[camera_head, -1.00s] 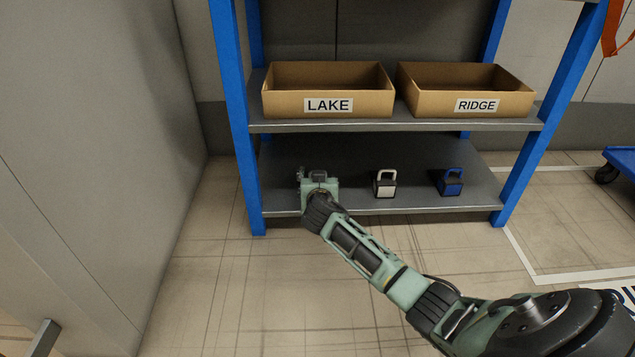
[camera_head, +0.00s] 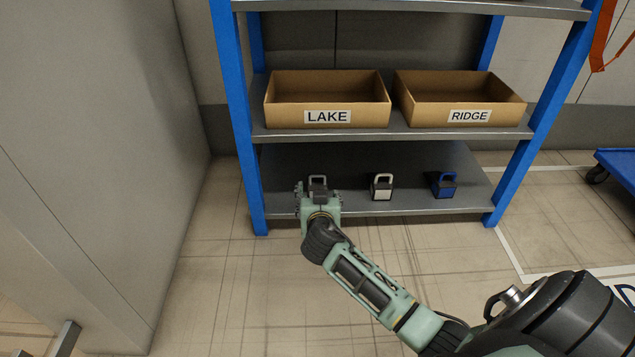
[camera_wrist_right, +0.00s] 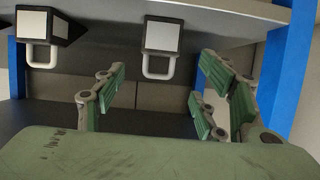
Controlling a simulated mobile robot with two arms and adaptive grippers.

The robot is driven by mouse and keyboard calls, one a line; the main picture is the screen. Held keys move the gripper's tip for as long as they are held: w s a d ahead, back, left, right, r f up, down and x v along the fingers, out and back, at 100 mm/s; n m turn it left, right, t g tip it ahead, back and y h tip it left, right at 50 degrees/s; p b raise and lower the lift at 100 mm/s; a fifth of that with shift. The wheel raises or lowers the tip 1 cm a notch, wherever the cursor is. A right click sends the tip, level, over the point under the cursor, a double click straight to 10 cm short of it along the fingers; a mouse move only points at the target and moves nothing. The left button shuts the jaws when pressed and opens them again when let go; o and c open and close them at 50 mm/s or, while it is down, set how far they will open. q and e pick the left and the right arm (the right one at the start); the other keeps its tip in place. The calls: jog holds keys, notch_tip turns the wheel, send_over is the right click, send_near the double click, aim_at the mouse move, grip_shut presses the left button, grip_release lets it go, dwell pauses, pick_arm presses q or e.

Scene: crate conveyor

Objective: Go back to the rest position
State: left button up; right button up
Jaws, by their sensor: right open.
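My right gripper (camera_head: 319,198) is at the front edge of the lower shelf, at its left end. In the right wrist view it is open (camera_wrist_right: 165,97), and its jaws hold nothing. A block with a handle (camera_head: 317,181) stands just beyond it in the head view, mostly hidden by the gripper. In the upside-down wrist view that block (camera_wrist_right: 162,36) shows a pale front face and lies beyond the fingers, apart from them. My left gripper is not in view.
A white-faced block (camera_head: 382,188) and a blue block (camera_head: 444,187) stand on the lower shelf (camera_head: 415,207). Boxes labelled LAKE (camera_head: 355,118) and RIDGE (camera_head: 430,117) stand above. A blue post (camera_head: 245,165) is close left of the gripper. Floor in front is clear.

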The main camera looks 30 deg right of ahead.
jog(key=shift+p+v, duration=0.3)
jog(key=shift+v, duration=0.8)
